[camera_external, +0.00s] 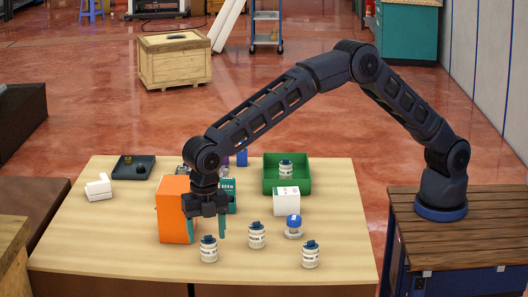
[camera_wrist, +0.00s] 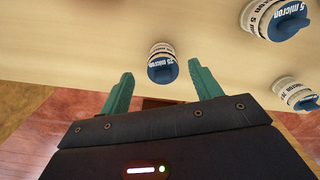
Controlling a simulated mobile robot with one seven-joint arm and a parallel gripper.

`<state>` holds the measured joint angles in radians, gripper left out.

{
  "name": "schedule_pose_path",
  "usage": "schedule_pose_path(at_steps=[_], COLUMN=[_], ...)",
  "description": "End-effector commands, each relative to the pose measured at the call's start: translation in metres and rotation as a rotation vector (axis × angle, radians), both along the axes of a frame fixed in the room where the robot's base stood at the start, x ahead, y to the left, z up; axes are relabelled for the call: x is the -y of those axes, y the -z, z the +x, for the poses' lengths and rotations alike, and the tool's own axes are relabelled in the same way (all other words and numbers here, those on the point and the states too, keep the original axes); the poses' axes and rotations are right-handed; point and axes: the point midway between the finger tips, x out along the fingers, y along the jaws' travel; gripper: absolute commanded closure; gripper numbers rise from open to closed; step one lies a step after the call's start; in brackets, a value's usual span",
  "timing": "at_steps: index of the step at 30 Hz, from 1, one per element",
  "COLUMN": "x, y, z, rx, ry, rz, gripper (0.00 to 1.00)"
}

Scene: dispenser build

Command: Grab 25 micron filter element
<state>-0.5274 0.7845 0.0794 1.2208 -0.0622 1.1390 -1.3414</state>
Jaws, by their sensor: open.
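The filter element labelled 25 micron (camera_wrist: 160,66), white with a blue cap, stands on the table in the wrist view, just beyond and between the fingertips. In the external view it appears to be the left front filter (camera_external: 209,252), under my gripper (camera_external: 207,228). My gripper points down with its teal fingers spread. In the wrist view the gripper (camera_wrist: 158,92) is open with nothing between its fingers. Two similar filters labelled 5 micron stand to the right, one farther (camera_wrist: 284,18) and one nearer (camera_wrist: 294,94).
An orange box (camera_external: 174,210) stands close to my gripper's left. A white box (camera_external: 286,202) and a blue-topped part (camera_external: 293,227) stand to the right. A green bin (camera_external: 306,186) holds a filter at the back.

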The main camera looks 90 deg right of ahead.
Motion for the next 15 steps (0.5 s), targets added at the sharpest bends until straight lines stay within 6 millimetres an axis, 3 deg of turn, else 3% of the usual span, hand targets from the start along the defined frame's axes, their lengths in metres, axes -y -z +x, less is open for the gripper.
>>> schedule_pose_path(at_steps=[7,15], x=[-0.001,-0.001], y=[0.034,0.041], z=[-0.005,-0.004], rx=[-0.001,0.001], ry=[-0.001,0.000], rz=[0.000,0.000], gripper=[0.36,0.36])
